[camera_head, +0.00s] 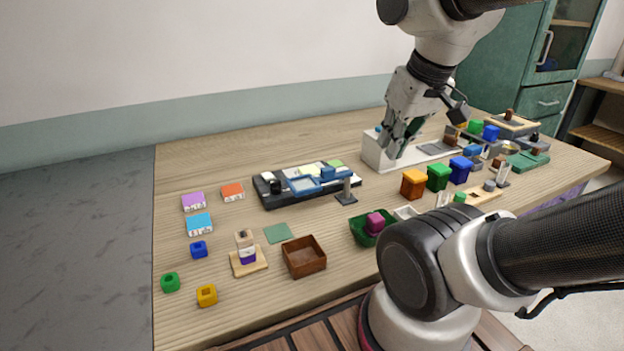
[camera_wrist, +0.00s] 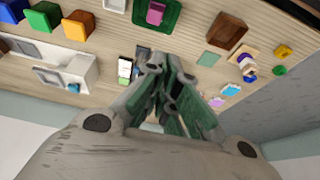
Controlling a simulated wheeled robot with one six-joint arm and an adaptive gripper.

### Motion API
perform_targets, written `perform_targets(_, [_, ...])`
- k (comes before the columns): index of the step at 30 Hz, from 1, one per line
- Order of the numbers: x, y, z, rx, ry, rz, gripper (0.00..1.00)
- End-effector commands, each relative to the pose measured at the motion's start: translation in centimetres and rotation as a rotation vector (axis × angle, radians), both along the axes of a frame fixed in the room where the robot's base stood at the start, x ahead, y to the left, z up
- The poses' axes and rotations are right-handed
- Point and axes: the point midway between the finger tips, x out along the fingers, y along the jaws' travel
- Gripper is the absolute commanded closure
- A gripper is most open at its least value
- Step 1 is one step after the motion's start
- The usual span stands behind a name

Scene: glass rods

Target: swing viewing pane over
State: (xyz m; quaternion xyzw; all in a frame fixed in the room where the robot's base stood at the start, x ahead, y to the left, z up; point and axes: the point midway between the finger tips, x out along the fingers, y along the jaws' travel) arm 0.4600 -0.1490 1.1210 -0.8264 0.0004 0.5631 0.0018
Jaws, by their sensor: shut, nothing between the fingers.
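A blue-framed pane (camera_head: 303,185) with a pale window lies on a black tray-like base (camera_head: 268,203) at the middle of the table, tilted slightly in the view. A blue block-like part (camera_head: 336,173) sits to its right on the same base. My gripper (camera_head: 392,152) is shut and empty, up and to the right of the base, in front of a white box-like unit (camera_head: 372,150) in the picture. In the wrist view my shut gripper (camera_wrist: 165,80) fills the middle and hides much of the table behind it, including most of the base.
A small grey stand (camera_head: 346,192) is just right of the base. Orange, green and blue bins (camera_head: 413,184) stand to the right.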

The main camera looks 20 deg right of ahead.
Motion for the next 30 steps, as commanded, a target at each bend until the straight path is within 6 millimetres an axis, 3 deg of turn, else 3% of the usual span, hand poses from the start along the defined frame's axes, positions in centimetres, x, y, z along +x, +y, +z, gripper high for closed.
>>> perform_targets(1, [0.0, 0.0, -0.1, 0.000, 0.003, 0.002, 0.87])
perform_targets(5, [0.5, 0.2, -1.3, -0.001, 0.066, 0.011, 0.64])
perform_targets(8, [2.1, 0.5, -2.5, -0.001, 0.152, 0.021, 0.46])
perform_targets(21, [15.7, 2.3, -7.7, -0.009, 0.415, 0.032, 0.46])
perform_targets(26, [19.1, 2.5, -7.2, -0.004, 0.383, 0.015, 0.46])
perform_targets(30, [19.2, 2.5, -8.4, -0.002, 0.379, 0.000, 0.46])
